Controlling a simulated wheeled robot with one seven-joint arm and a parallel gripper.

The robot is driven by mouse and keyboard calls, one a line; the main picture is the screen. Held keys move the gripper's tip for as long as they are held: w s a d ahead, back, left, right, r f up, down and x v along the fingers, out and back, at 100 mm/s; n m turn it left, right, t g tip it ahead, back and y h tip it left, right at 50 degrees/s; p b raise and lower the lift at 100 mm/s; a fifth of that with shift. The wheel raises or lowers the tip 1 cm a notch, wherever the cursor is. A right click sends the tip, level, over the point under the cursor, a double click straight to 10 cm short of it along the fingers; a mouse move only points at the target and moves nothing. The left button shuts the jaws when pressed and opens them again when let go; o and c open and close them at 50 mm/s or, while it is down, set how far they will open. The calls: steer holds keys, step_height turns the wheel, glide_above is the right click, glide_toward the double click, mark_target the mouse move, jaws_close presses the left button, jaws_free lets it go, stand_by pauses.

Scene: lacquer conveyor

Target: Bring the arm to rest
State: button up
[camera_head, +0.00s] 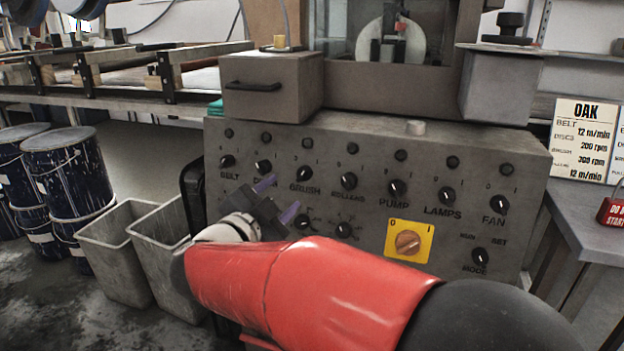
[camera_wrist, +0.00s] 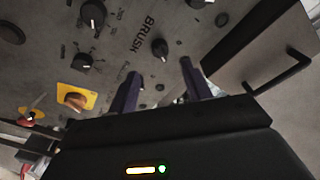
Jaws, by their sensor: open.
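My gripper (camera_head: 277,199) is in front of the left part of the grey control panel (camera_head: 375,148), near the DISCS and BRUSH knobs. Its two purple-grey fingers stand apart with nothing between them. In the wrist view the open fingers (camera_wrist: 158,88) point toward the panel, with a black knob (camera_wrist: 160,48) beyond them. I cannot tell the exact gap between the fingertips and the panel. My red arm reaches in from the lower right and hides the panel's lower edge.
A yellow plate with an orange rotary switch (camera_head: 408,242) is right of my gripper. Grey bins (camera_head: 118,240) and dark drums (camera_head: 68,170) stand at left. A side table (camera_head: 590,222) at right carries a red lock (camera_head: 612,212). A handled box (camera_head: 272,85) juts out above.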

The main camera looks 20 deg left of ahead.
steer(key=w+d+r+n+g+y, duration=0.2)
steer(key=d+r+n+y, duration=0.3)
steer(key=d+n+y, duration=0.6)
steer(key=s+d+f+g+h, duration=0.2)
steer(key=s+d+f+g, duration=0.1)
steer(key=s+d+f, duration=0.2)
steer(key=s+d+f+g+h, duration=0.3)
steer(key=s+d+f, duration=0.2)
steer(key=s+d, duration=0.5)
steer(key=s+d+f+g+h+p, duration=0.1)
steer(key=s+d+f+g, duration=0.3)
steer(key=d, duration=0.6)
steer(key=s+f+h, duration=0.1)
steer(key=s+f, duration=0.1)
steer(key=s, duration=0.1)
steer(key=shift+s+h, duration=0.2)
steer(key=shift+h, duration=0.2)
